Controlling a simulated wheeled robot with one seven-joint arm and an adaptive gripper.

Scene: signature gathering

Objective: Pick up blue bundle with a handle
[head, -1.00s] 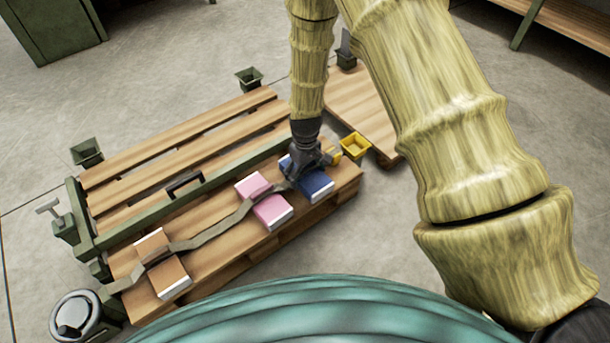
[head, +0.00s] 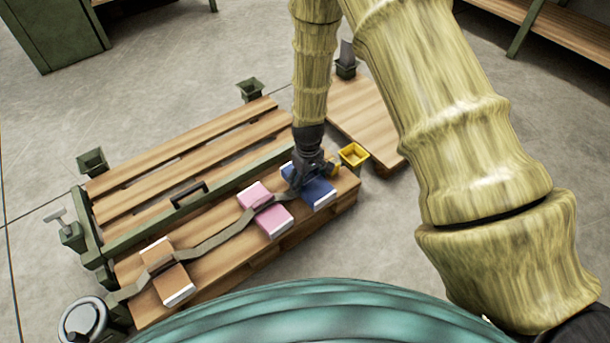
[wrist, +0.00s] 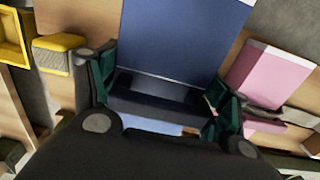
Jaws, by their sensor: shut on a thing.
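The blue bundle (head: 319,195) lies at the right end of the wooden pallet bench in the head view. My gripper (head: 301,180) is on its upper left part and hides some of it. In the wrist view the blue bundle (wrist: 183,38) fills the top middle, with a dark bar like a handle (wrist: 155,85) across its near side. My gripper (wrist: 162,92) has its green-padded fingers at both ends of this bar, shut on it. The bundle looks to be resting on the wood; any gap beneath is hidden.
A pink bundle (head: 277,221) lies left of the blue one, and an orange-brown bundle (head: 173,286) farther left, with a grey strap (head: 212,243) across them. A yellow bin (head: 354,154) and small yellow block (wrist: 58,55) are close on the other side.

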